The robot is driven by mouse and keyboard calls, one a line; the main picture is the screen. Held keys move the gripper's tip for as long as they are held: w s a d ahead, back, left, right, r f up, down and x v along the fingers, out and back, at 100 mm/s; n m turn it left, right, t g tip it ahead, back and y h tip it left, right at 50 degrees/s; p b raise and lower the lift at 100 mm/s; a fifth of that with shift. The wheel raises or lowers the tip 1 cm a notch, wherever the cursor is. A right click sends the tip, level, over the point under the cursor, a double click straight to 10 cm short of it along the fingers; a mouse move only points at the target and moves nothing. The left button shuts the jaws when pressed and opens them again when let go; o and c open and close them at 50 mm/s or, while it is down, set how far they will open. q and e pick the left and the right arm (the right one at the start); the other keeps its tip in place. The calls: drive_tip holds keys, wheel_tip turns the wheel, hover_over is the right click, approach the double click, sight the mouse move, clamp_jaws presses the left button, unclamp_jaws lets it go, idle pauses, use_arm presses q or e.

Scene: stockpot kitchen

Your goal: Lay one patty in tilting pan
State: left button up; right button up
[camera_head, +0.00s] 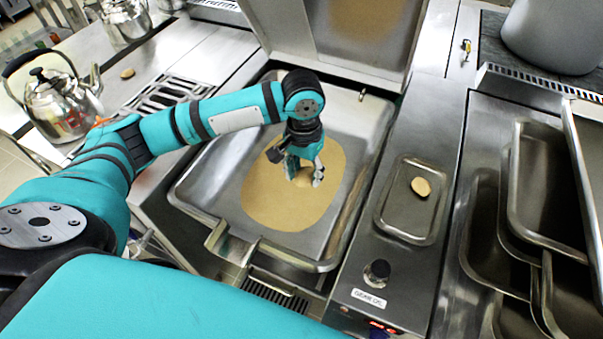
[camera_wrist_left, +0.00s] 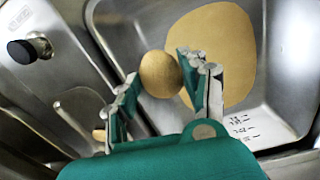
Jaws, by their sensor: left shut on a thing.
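My left gripper (camera_head: 305,178) is over the middle of the tilting pan (camera_head: 205,170), fingers pointing down. It is shut on a round tan patty (camera_wrist_left: 160,73), which shows between the fingertips of the left gripper (camera_wrist_left: 158,85) in the left wrist view. In the head view the patty is mostly hidden by the fingers. Whether it touches the pan floor I cannot tell. A tan patch (camera_head: 265,200) covers the middle of the pan floor. Another patty (camera_head: 421,186) lies on a small steel tray (camera_head: 407,227) right of the pan. My right gripper is not in view.
The pan's raised lid (camera_head: 340,45) stands behind it. A black knob (camera_head: 377,272) is on the counter at the right, and empty steel containers (camera_head: 540,170) are further right. A kettle (camera_head: 60,105) and a small round tan piece (camera_head: 128,73) are on the left.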

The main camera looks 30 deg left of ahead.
use_arm(q)
drive_tip(key=w+a+f+m+p, duration=0.1)
drive_tip(key=w+a+f+p, duration=0.2)
drive_tip(key=w+a+f, duration=0.1)
drive_tip(key=shift+w+a+f, duration=0.3)
drive_tip(key=shift+a+f, duration=0.5)
drive_tip(key=shift+a, duration=0.05)
wheel_tip(320, 180, down, 6)
drive_tip(key=b, duration=0.7)
drive_tip(key=shift+b, duration=0.4)
drive_tip(key=shift+c, duration=0.2)
wheel_tip(320, 180, down, 18)
drive_tip(key=b, duration=0.7)
drive_tip(key=o, duration=1.2)
drive_tip(key=shift+o, duration=0.2)
drive_tip(key=shift+r, duration=0.1)
wheel_tip(320, 180, up, 12)
